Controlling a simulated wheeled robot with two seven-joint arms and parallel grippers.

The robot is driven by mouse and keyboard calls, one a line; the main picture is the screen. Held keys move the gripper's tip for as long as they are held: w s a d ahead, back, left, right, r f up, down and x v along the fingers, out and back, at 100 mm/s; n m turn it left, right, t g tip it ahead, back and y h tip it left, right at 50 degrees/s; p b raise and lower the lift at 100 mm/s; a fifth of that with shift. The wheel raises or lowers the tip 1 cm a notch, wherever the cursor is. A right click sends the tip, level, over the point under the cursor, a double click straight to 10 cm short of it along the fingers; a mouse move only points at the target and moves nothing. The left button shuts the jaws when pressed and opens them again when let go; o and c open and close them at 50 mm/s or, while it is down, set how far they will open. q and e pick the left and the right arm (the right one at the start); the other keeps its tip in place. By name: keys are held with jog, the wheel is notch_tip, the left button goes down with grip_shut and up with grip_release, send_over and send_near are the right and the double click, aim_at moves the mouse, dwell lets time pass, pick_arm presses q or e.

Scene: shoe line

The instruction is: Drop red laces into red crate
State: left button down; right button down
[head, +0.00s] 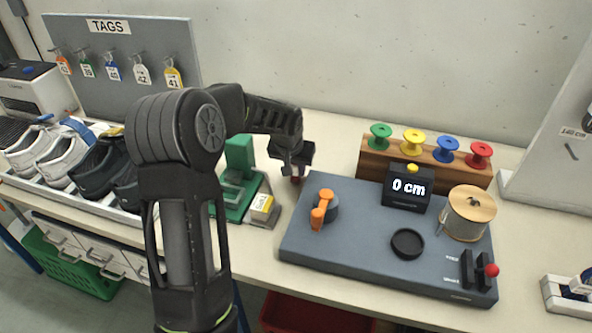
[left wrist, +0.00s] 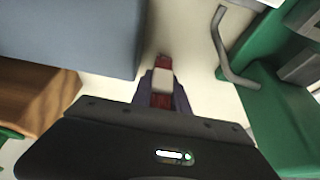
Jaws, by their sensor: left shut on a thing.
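My left gripper (head: 296,172) is over the table between the green device and the grey board. It is shut on the red laces (left wrist: 161,100), a small red bundle with a white band in the left wrist view. In the head view only a small dark red bit of the laces (head: 296,180) shows under the fingers. The red crate (head: 310,316) is below the table's front edge at the bottom of the head view, partly cut off by the frame. My right gripper is not in view.
The grey board (head: 350,252) carries an orange-handled part, a display reading 0 cm, a wooden-topped spool and a red-knobbed lever. A green device (head: 238,185) stands left of the gripper. A rack of coloured spools (head: 425,160) is behind. Shoes (head: 60,150) stand at left.

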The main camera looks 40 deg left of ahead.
pick_arm(q)
notch_tip(320, 180, up, 10)
jog(key=shift+b, duration=0.65)
jog(key=shift+s+f, duration=0.1)
dwell(0.5)
